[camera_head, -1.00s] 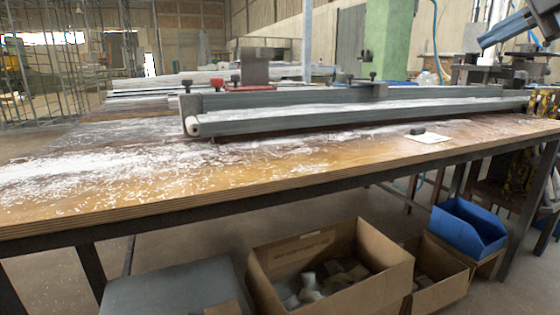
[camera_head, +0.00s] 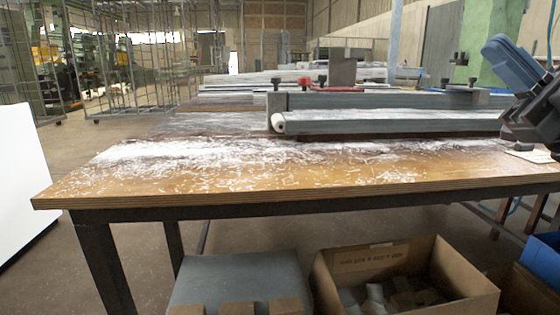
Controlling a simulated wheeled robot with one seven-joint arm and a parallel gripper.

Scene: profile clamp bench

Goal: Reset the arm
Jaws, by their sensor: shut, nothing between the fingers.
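No gripper fingers can be made out. The wooden bench (camera_head: 330,178) stands ahead, its top strewn with white shavings. A long grey profile clamp (camera_head: 400,127) lies along its back right, with a white round end at its left.
Under the bench are a cardboard box (camera_head: 425,300) with grey pieces and a grey container (camera_head: 235,280). A white panel (camera_head: 20,180) stands at the left, with open floor beside it.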

